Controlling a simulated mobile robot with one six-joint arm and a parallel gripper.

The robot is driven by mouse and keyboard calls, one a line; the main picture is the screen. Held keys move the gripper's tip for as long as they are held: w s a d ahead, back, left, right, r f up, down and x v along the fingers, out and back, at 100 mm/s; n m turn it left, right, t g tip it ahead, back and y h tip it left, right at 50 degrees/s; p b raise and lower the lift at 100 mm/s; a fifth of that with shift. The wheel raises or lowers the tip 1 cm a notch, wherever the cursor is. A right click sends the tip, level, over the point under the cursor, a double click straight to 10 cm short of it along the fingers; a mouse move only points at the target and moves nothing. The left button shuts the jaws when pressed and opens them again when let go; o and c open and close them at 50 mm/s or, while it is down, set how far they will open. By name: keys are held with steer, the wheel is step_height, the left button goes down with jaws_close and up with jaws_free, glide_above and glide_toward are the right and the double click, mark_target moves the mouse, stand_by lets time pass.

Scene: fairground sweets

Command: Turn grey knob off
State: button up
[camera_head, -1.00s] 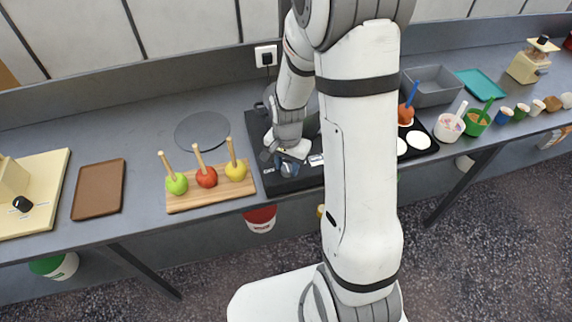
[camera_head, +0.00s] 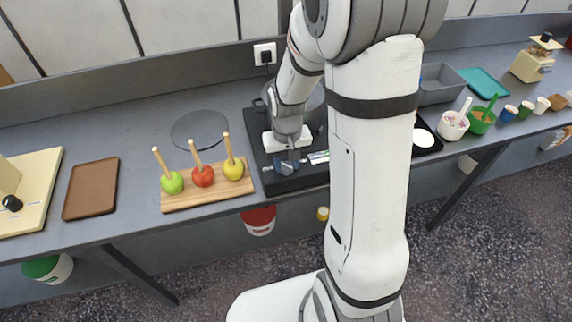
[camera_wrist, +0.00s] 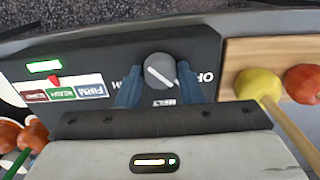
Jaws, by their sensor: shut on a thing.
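The grey knob (camera_wrist: 160,71) sits on the black control panel (camera_wrist: 205,42) of the cooker, with a white pointer line running slantwise across its face. Lettering around it includes "OFF" to its right in the wrist view and "MELT" below it; another label is partly hidden by a finger. My gripper (camera_wrist: 158,84) has its two blue fingers on either side of the knob, shut on it. In the head view my gripper (camera_head: 288,165) is at the front of the black cooker (camera_head: 262,155), and the knob is mostly hidden there.
A wooden board (camera_head: 205,200) with three apples on sticks lies just left of the cooker. A brown tray (camera_head: 91,189) and a dark round mat (camera_head: 199,129) lie farther left and behind. The panel also has a scale with coloured labels (camera_wrist: 62,92) and a lit green display (camera_wrist: 44,66).

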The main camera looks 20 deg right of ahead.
mark_target(287, 165)
steer(key=shift+w+r+n+b, duration=0.15)
steer(key=shift+n+b, duration=0.55)
steer(key=shift+n, duration=1.6)
steer(key=o, duration=1)
steer(key=shift+c, duration=0.2)
step_height(287, 165, up, 8)
steer(key=shift+f, duration=0.2)
